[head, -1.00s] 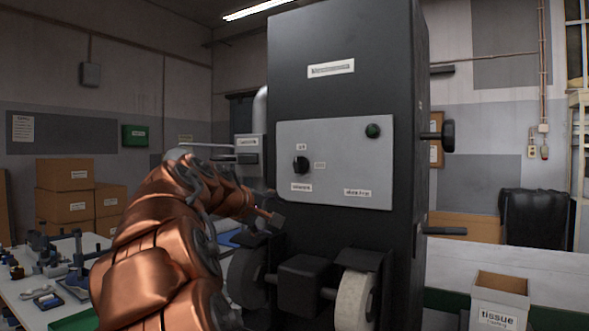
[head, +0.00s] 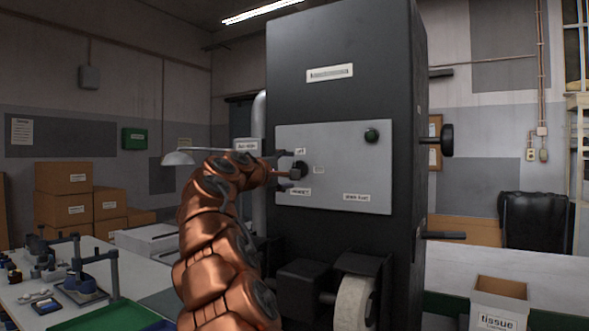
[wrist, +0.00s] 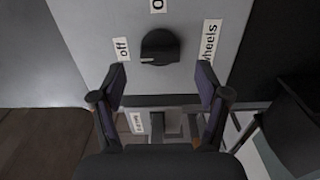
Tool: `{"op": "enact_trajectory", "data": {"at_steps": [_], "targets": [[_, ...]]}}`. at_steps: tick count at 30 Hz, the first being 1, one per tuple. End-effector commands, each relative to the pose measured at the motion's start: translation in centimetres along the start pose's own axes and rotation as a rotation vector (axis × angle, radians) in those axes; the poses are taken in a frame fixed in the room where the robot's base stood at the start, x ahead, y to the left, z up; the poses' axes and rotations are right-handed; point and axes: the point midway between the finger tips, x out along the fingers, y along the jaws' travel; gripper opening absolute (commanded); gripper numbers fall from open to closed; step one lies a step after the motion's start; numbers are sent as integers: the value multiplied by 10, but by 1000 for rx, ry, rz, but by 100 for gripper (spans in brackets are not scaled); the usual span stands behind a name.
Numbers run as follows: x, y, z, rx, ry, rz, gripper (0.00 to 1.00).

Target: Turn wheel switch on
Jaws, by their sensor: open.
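The wheel switch is a round black knob (head: 300,168) on the light grey panel (head: 340,155) of a tall dark machine. In the wrist view the knob (wrist: 160,46) has a small white mark at its lower left, on the side of the "off" label (wrist: 122,49). A partly cut label starting with "o" (wrist: 157,5) is at the top edge, and a "wheels" label (wrist: 211,40) is at the right. My gripper (head: 287,172) is open in front of the panel at the knob. In the wrist view its fingers (wrist: 162,82) are spread, empty, just below the knob.
A pale wheel (head: 355,301) sticks out below the panel. A worktable with tools (head: 80,285) and boxes (head: 65,192) are at the left. A tissue box (head: 499,303) is at the lower right.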

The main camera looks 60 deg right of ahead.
Motion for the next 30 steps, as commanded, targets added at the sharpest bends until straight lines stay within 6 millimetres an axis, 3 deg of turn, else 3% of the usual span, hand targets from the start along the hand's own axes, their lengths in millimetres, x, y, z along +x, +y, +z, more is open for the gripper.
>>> {"op": "enact_trajectory", "data": {"at_steps": [9,24,30], "targets": [[30,0,0,0,-1,-2,75],[38,0,1,0,0,0,75],[38,0,1,1,-1,0,56]]}}
